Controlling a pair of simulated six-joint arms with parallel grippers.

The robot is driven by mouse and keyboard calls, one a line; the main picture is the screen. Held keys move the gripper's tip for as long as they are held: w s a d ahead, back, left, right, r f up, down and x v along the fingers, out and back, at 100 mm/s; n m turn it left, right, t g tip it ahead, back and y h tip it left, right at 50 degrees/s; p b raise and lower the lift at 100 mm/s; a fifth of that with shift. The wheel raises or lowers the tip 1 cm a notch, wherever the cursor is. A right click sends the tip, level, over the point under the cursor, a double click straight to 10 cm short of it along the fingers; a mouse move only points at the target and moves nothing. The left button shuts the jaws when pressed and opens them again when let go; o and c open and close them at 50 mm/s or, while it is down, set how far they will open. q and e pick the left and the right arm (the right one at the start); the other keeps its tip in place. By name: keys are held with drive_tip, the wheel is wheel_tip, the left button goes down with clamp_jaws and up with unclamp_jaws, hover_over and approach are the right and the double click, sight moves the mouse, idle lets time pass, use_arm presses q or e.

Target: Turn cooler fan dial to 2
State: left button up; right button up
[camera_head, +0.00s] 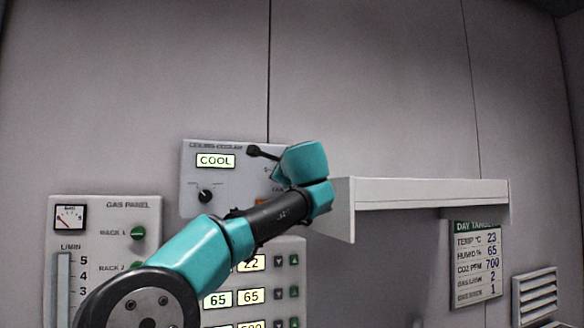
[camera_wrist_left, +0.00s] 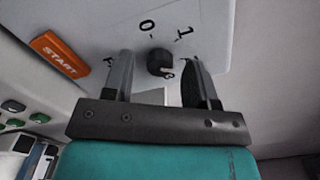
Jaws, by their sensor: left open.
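The ceiling cooler panel (camera_head: 225,168) hangs on the wall with a lit COOL display (camera_head: 215,160). My left arm covers its right part and hides the fan dial in the head view. In the left wrist view the black fan dial (camera_wrist_left: 160,63) sits on the pale panel, with the marks 0 and 1 beside it; another mark is partly hidden. My left gripper (camera_wrist_left: 158,58) is open, with one finger on each side of the dial in that view and gaps between. I cannot tell the dial's setting or the gripper's depth from the panel. My right gripper is not in view.
An orange START button (camera_wrist_left: 60,53) is close to my left finger. A smaller black knob (camera_head: 205,196) is below the display. A white shelf (camera_head: 430,194) juts out at right. The gas panel (camera_head: 125,207) and a display panel (camera_head: 292,247) are lower.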

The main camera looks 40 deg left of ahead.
use_arm(q)
drive_tip(key=v, duration=1.7)
